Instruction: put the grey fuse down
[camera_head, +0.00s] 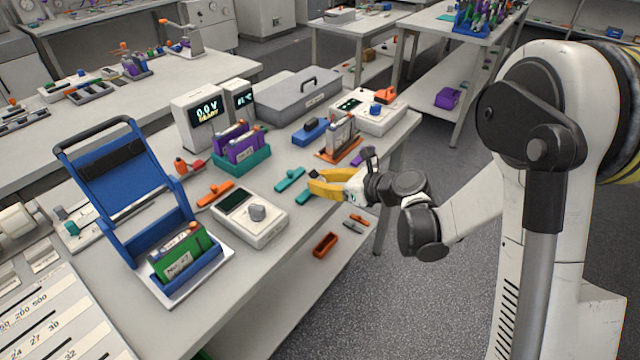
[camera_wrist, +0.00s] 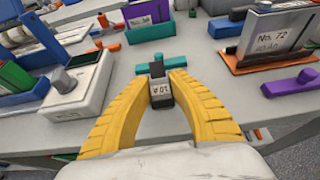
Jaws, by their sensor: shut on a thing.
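My gripper (camera_head: 312,183) has yellow fingers and is shut on the grey fuse (camera_wrist: 161,92), near the right edge of the bench. In the wrist view the fuse is a small dark grey block with a pale label, between the fingertips (camera_wrist: 161,88). In the head view the fingers hide most of it. I cannot tell whether its underside touches anything. A teal piece (camera_head: 303,197) lies close to the fingertips; it shows just beyond the fuse in the wrist view (camera_wrist: 160,63). A second teal piece (camera_head: 291,179) lies farther left.
A white device with a knob (camera_head: 252,217) stands left of the gripper. An orange stand (camera_head: 337,150) holding an upright cell is behind it. A teal rack (camera_head: 241,163) with purple cells, a blue frame (camera_head: 115,190) and an orange piece (camera_head: 215,194) take up more bench.

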